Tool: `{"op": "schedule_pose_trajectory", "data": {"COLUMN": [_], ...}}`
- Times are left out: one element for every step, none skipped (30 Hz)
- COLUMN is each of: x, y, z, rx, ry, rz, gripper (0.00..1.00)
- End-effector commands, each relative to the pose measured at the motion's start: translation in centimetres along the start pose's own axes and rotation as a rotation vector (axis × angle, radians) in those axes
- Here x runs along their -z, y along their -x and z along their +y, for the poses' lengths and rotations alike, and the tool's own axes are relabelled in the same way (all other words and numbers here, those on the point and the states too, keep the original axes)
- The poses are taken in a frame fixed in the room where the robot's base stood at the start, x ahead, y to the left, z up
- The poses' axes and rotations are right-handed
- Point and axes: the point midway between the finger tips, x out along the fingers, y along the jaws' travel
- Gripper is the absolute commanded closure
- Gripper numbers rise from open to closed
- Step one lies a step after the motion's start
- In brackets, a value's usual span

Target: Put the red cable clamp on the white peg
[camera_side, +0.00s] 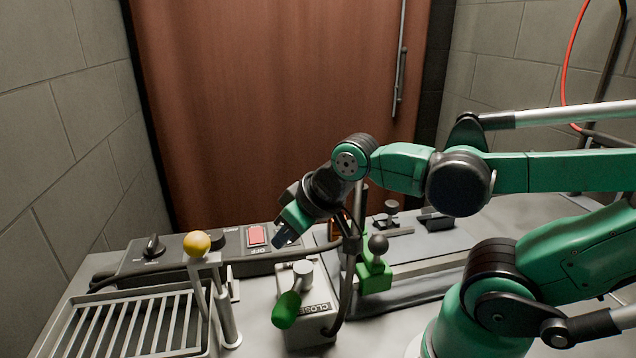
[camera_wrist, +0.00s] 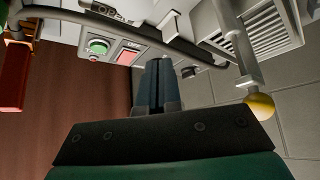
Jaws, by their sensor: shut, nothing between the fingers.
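My gripper (camera_side: 282,240) is shut and empty, tilted down to the left above the bench near the control panel. Its closed dark fingers also show in the wrist view (camera_wrist: 157,85). I cannot clearly make out the red cable clamp. A red block-like part (camera_wrist: 14,72) shows at the left edge of the wrist view, apart from my fingers, but I cannot tell whether it is the clamp. No white peg can be told for certain in either view.
A control panel (camera_side: 130,260) with a red OFF button (camera_side: 257,235) lies behind my gripper. A yellow ball-topped lever (camera_side: 197,244) stands by a slatted grate (camera_side: 150,318).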

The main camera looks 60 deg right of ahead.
Motion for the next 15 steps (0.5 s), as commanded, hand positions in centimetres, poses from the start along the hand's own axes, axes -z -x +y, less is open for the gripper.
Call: {"op": "schedule_pose_trajectory", "data": {"x": [0.0, 0.0, 0.0, 0.0, 0.0, 0.1, 0.3, 0.6, 1.0, 1.4, 1.8, 2.5, 3.0, 3.6, 4.2], "y": [0.0, 0.0, 0.0, 0.0, 0.0, 0.1, 0.1, 0.2, 0.3, 0.5, 0.6, 0.8, 1.0, 1.2, 1.4], "z": [0.0, 0.0, 0.0, 0.0, 0.0, 0.2, 0.4, 0.7, 1.2, 1.7, 2.4, 3.4, 4.3, 5.3, 6.7], "rx": [0.000, 0.000, 0.000, 0.000, -0.001, -0.004, -0.008, -0.014, -0.024, -0.032, -0.041, -0.052, -0.057, -0.060, -0.058], "ry": [0.000, 0.000, 0.000, 0.000, 0.002, 0.008, 0.016, 0.029, 0.054, 0.078, 0.106, 0.152, 0.189, 0.229, 0.284], "rz": [0.000, 0.000, 0.000, 0.000, -0.001, -0.006, -0.012, -0.022, -0.042, -0.061, -0.085, -0.123, -0.155, -0.190, -0.238], "gripper": [1.00, 1.00, 1.00, 0.91, 0.83, 0.72, 0.63, 0.55, 0.43, 0.36, 0.36, 0.36, 0.36, 0.36, 0.36]}}
